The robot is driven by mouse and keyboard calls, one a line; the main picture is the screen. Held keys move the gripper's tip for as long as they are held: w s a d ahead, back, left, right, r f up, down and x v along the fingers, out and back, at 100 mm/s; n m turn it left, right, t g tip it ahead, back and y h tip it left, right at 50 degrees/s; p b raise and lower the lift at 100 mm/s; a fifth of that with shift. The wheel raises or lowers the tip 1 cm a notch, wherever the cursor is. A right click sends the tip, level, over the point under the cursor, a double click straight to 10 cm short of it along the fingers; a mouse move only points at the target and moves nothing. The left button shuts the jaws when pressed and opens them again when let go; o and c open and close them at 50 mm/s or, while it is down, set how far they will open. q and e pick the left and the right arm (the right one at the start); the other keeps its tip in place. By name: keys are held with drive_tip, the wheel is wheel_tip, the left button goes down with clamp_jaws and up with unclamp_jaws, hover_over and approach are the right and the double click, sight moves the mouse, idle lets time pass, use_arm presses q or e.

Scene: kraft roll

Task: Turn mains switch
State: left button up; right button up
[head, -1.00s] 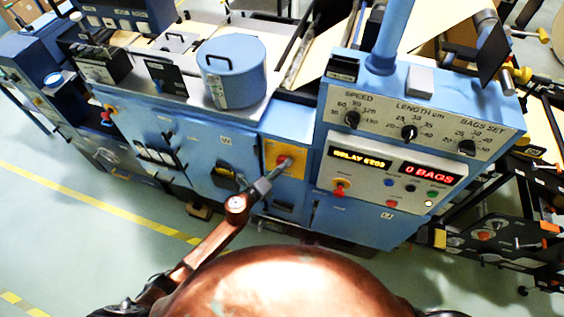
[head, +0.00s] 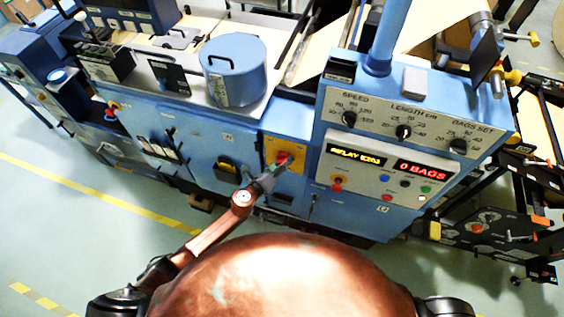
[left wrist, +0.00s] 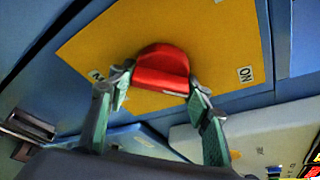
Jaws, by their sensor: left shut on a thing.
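The mains switch is a red knob (left wrist: 162,68) on a yellow plate (left wrist: 110,38), on the front of the blue machine. In the left wrist view an "ON" label is to the right of the knob, and another label at its left is partly hidden by a finger. My left gripper (left wrist: 160,88) has one finger on each side of the knob and is shut on it. In the head view the left gripper (head: 275,170) reaches the red knob (head: 284,158) from below, partly covering the plate (head: 296,148). My right gripper is not in view.
Right of the switch is a control panel (head: 345,182) with dials, buttons and lit displays, one reading "0 BAGS". A black and yellow fitting (head: 228,167) is to the left on the blue front. A blue lidded pot (head: 234,72) stands above. The floor in front is clear.

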use_arm(q)
drive_tip(key=o, duration=1.2)
drive_tip(key=shift+c, duration=0.2)
drive_tip(key=shift+s+a, duration=0.1)
drive_tip(key=v, duration=1.1)
drive_tip(key=shift+s+a, duration=0.2)
drive_tip(key=shift+s, duration=0.1)
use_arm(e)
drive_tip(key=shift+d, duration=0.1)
use_arm(q)
drive_tip(key=shift+r, duration=0.1)
